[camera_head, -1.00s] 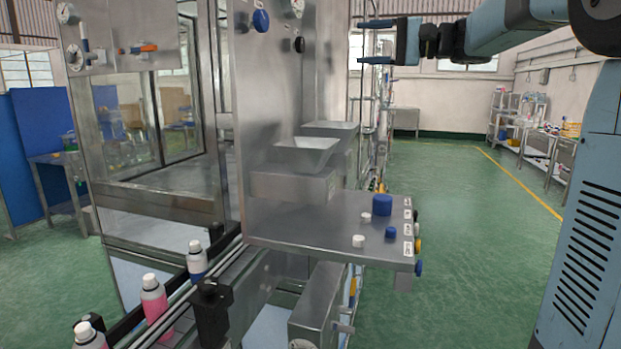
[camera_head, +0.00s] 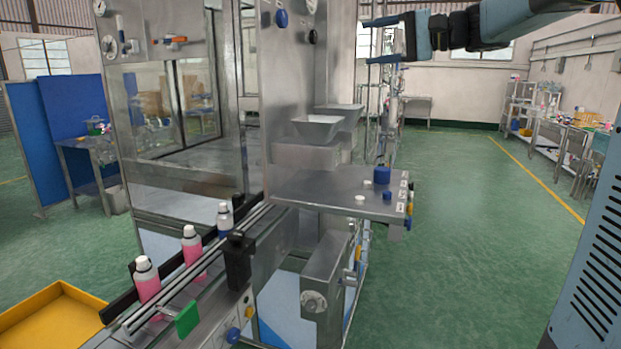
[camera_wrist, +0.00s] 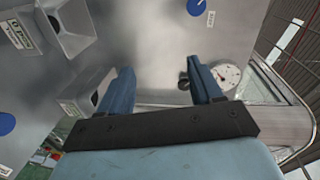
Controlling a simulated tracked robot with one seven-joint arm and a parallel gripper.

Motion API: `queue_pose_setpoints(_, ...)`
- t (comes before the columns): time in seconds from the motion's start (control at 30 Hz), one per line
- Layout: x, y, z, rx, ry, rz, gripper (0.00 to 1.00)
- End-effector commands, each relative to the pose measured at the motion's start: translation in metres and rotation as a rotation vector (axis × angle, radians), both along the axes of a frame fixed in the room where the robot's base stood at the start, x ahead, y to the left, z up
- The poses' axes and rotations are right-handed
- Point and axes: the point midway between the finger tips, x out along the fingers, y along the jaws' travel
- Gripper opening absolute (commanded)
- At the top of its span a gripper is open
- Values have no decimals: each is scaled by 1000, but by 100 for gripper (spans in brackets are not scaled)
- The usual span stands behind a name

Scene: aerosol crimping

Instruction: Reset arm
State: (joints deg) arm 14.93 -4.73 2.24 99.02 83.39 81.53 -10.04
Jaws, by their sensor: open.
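My gripper (camera_head: 383,40) is at the top of the head view, right of the crimping machine, with its fingers pointing left. It is open, and nothing shows between its fingers. In the wrist view, my gripper (camera_wrist: 160,90) has its two blue fingers apart, with the machine's steel panel (camera_wrist: 150,35) beyond them. My arm reaches in from the upper right of the head view.
A steel shelf (camera_head: 335,190) juts from the machine, with blue and white knobs. Green floor (camera_head: 470,230) at right is clear.

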Motion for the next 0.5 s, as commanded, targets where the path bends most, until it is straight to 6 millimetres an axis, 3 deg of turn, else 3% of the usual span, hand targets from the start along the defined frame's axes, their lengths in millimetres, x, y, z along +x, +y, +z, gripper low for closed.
queue_pose_setpoints(0.27,-40,11,-46,-188,58,-30,65)
queue_pose_setpoints(0.37,-62,13,-70,-287,81,-43,65)
queue_pose_setpoints(0.5,-104,10,-118,-480,111,-70,65)
